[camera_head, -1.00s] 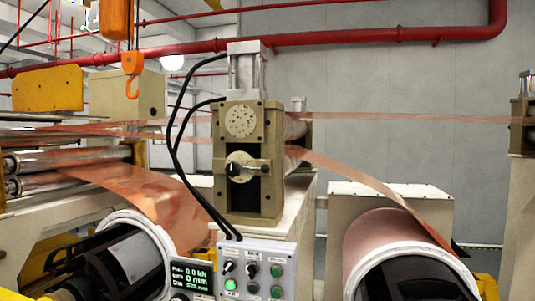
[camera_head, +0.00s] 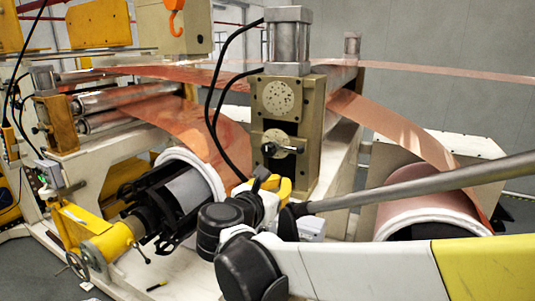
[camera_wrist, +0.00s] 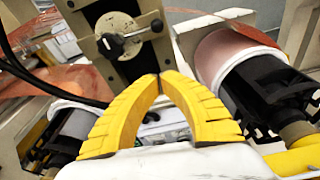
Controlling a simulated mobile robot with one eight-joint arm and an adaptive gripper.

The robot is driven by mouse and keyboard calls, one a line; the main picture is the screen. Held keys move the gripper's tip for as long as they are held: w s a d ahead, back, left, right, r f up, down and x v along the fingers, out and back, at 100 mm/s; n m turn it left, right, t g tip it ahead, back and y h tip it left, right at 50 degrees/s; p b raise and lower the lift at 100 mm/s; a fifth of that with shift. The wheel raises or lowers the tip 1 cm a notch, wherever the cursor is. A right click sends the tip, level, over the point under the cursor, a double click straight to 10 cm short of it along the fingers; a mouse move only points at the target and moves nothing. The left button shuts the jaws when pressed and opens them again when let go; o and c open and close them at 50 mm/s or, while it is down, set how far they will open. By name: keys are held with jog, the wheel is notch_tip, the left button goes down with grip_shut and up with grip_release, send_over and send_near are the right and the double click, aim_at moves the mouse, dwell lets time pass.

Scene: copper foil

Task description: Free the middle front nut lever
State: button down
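The middle front nut lever (camera_head: 275,147) is a dark-knobbed bar on a round pale plate (camera_head: 279,137) on the front of the beige roller block (camera_head: 311,112). In the head view, the gripper (camera_head: 282,187) is below the lever, in front of the block's lower part. The gripper is apart from the lever.
Copper foil rolls stand on both sides: the left roll end (camera_head: 198,180) and right roll (camera_head: 430,211). Black cables (camera_head: 212,100) run down left of the block. The control box (camera_head: 312,228) is mostly hidden behind my arm. Another lever unit (camera_head: 42,130) stands at the left.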

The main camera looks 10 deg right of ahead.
aim_at(298, 168)
jog(key=p+x, duration=0.2)
jog(key=x, duration=0.8)
jog(key=shift+w+d+r, duration=0.1)
jog(key=shift+d+r, duration=0.05)
jog(key=shift+d, duration=0.05)
jog(key=r, duration=0.1)
jog(key=s+r+p, duration=0.1)
jog(key=r, duration=0.1)
jog(key=shift+s+a+r, duration=0.2)
jog(key=shift+r, duration=0.1)
jog(key=shift+w, duration=0.25)
jog(key=shift+s, duration=0.1)
